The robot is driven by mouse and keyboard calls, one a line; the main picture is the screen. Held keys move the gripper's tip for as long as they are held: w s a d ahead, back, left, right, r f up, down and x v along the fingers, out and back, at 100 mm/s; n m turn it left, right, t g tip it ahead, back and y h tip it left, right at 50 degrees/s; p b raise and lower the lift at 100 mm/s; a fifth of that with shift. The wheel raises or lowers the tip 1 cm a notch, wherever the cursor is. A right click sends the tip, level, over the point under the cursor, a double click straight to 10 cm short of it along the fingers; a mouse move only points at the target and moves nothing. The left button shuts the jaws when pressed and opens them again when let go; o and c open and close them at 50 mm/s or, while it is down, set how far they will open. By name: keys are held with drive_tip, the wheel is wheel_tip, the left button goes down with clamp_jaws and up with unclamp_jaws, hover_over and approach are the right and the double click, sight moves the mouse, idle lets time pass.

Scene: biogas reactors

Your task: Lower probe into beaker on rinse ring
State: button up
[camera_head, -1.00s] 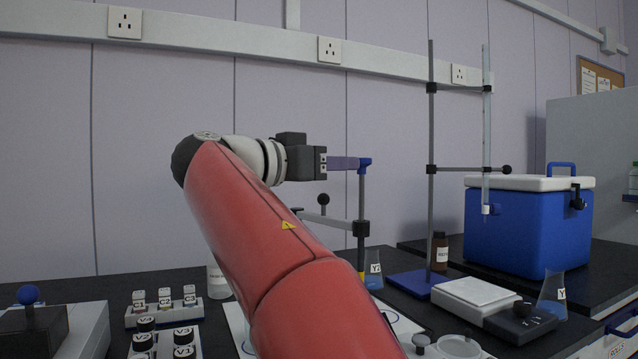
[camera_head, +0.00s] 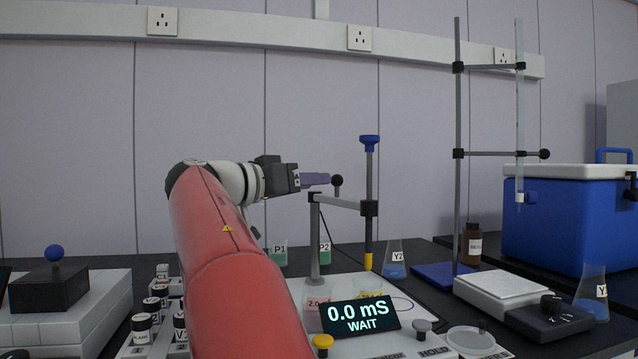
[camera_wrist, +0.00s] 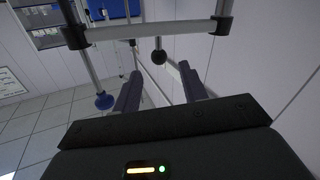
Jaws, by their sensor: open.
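The probe (camera_head: 369,175) stands upright in the collar of a stand arm (camera_head: 338,202). It has a blue cap, a grey shaft and a yellow lower end. The tip is near a low clear beaker with a yellowish label (camera_head: 370,290); I cannot tell whether it is inside. Another beaker with a pink label (camera_head: 318,300) is to its left, partly behind the display. My gripper (camera_head: 320,180) is open and empty, left of the probe and below its cap. In the wrist view, the blue cap (camera_wrist: 104,101) lies left of both fingers (camera_wrist: 160,85), apart from them.
A display (camera_head: 361,315) reads 0.0 mS WAIT. Yellow (camera_head: 323,342) and grey (camera_head: 421,327) knobs stand near it. Flask Y2 (camera_head: 396,262), bottles P1 (camera_head: 279,253) and P2 (camera_head: 325,253) stand behind. A tall burette stand (camera_head: 457,150) and blue cooler (camera_head: 560,220) are right.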

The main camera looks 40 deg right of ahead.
sight(336, 186)
drive_tip(key=d, duration=0.2)
drive_tip(key=d+p, duration=0.1)
drive_tip(key=d, duration=0.4)
drive_tip(key=shift+s+d, duration=0.15)
drive_tip(key=shift+s, duration=0.2)
drive_tip(key=shift+c, duration=0.3)
clamp_jaws()
